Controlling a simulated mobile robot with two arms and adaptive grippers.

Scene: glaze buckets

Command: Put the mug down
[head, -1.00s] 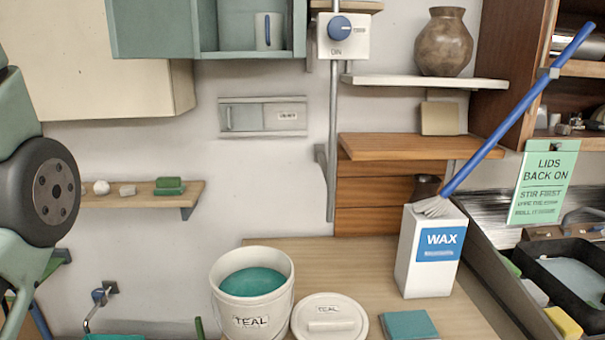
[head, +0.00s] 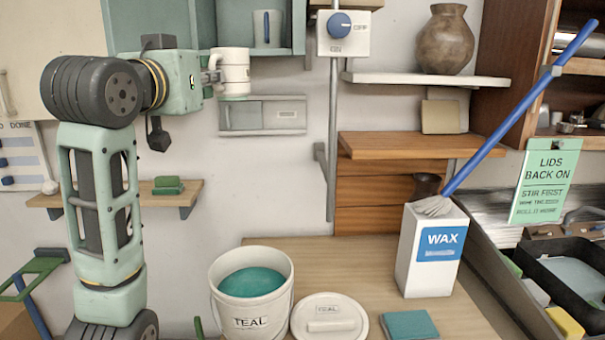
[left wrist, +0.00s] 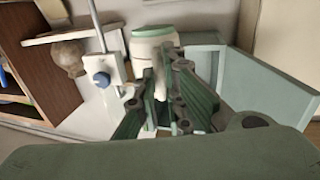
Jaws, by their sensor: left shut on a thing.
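A white mug (head: 232,68) with a teal base is held up in the air, upright, at the upper left of the head view. My left gripper (head: 211,76) reaches it from the left and is shut on it, at the handle side. In the left wrist view the mug (left wrist: 153,45) shows beyond the fingers (left wrist: 168,95), teal base uppermost in that turned picture. The fingers partly hide it there. My right gripper is in neither view.
The open teal wall cabinet (head: 294,30) is behind and above, with another mug (head: 267,28) inside. Below are a TEAL bucket (head: 250,322), its lid (head: 329,326) and a WAX container (head: 428,279) on the bench. Bare bench (head: 345,262) lies between them.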

